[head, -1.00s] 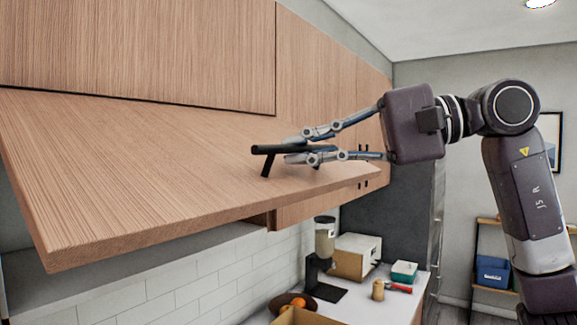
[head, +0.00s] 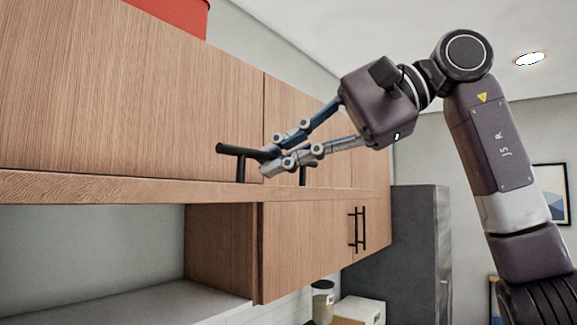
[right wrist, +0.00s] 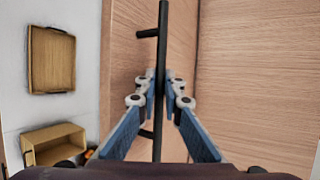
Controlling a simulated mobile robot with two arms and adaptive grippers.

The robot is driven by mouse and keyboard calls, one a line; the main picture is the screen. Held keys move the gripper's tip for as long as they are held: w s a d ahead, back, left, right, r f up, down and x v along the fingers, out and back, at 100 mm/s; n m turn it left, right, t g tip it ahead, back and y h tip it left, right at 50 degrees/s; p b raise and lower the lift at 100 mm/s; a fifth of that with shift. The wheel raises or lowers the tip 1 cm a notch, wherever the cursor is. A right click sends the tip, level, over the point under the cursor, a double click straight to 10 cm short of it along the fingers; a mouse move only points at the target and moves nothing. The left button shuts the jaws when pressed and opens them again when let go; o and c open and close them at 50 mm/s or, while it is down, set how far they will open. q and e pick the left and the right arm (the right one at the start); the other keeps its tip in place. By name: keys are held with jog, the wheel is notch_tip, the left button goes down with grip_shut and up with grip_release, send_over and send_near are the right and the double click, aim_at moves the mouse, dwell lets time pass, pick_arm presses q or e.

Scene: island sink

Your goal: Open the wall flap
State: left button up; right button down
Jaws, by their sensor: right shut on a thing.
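In the right wrist view the handle (right wrist: 163,35) runs upright between the two blue-grey fingers (right wrist: 160,88), against the wood panel. Part of the bar is hidden by the fingers in the head view. My left gripper is not in view.
A neighbouring wood cabinet (head: 305,235) with black handles hangs below and right. A grey tall unit (head: 415,255) stands beyond it. A jar (head: 322,300) and a white box (head: 360,310) are below. A red box (head: 175,12) sits on top.

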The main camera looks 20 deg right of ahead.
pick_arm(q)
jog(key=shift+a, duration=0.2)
pick_arm(e)
jog(key=shift+r, duration=0.1)
jog(key=c, duration=2.3)
grip_release()
jog(key=shift+w+a, duration=0.15)
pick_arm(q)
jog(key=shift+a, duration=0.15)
pick_arm(e)
jog(key=v, duration=1.1)
jog(key=shift+s+d+r, duration=0.2)
jog(key=shift+d, duration=0.1)
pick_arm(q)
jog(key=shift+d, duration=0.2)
